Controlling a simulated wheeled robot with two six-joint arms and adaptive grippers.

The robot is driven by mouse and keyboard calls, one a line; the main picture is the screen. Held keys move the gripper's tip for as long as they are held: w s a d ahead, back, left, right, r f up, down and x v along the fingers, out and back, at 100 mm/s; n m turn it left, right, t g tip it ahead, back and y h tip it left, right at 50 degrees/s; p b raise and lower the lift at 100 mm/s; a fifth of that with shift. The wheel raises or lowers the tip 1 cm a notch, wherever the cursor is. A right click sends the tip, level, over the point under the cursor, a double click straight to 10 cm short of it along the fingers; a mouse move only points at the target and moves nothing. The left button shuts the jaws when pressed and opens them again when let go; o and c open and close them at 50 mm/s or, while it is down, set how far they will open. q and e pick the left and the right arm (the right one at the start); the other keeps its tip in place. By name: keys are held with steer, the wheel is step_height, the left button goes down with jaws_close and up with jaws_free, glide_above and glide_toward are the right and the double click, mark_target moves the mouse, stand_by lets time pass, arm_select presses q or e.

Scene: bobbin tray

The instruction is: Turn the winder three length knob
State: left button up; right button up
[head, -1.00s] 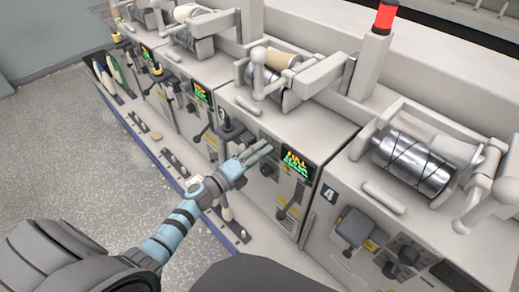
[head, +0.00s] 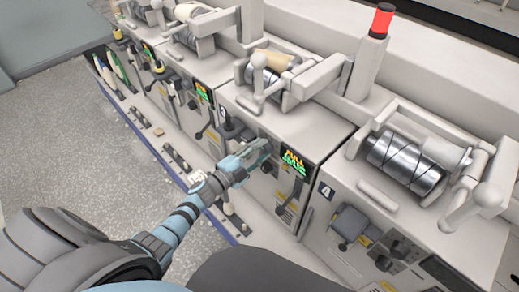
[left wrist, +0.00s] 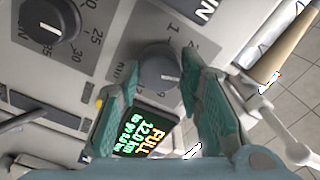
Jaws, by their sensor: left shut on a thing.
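Winder three (head: 285,128) is the middle machine, with a lit green and orange screen (head: 293,162) on its front. The screen also shows in the left wrist view (left wrist: 142,135), reading FULL and 12.0 km. My left gripper (head: 264,146) is at the panel just left of the screen. In the left wrist view, its teal fingers (left wrist: 158,72) stand on either side of a round grey knob (left wrist: 158,66) with km numbers around it, and are shut on it. In the head view the fingers hide this knob. My right gripper is not in view.
A second, dark knob (left wrist: 51,18) with numbers 25 to 35 is beside the gripped one. A lever (head: 287,200) sits below the screen. Winder four (head: 325,235) stands to the right, and other winders to the left. A low ledge (head: 175,158) runs along the front.

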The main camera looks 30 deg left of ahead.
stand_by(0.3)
arm_select(q)
steer(key=o, duration=1.2)
steer(key=shift+s, duration=0.1)
steer(key=v, duration=1.2)
